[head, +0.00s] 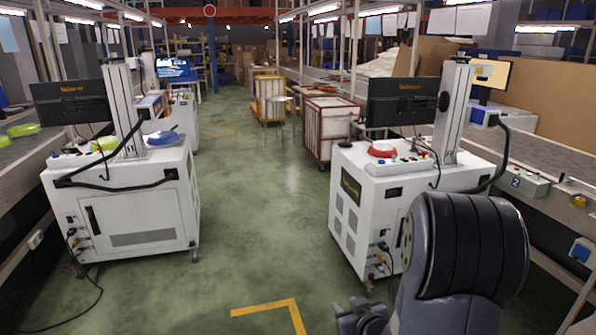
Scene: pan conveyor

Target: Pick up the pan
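Several round coloured pan-like items are in the head view, too small to make out any handles clearly. A red one (382,150) lies on top of the right white machine cabinet. A blue one (162,138) and a yellow-green one (103,145) lie on the left cabinet top. A bright green one (23,130) lies on the conveyor at the far left. My dark grey arm rises at the lower right, in front of the right cabinet. A part that looks like my gripper (360,316) shows at the bottom edge, partly cut off and apart from all of these items.
White cabinets (130,218) and (352,205) with monitors stand left and right of a clear green floor aisle. Conveyors (22,150) run along both sides. A cable (85,300) lies on the floor at left. Wheeled crates (330,130) stand farther back.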

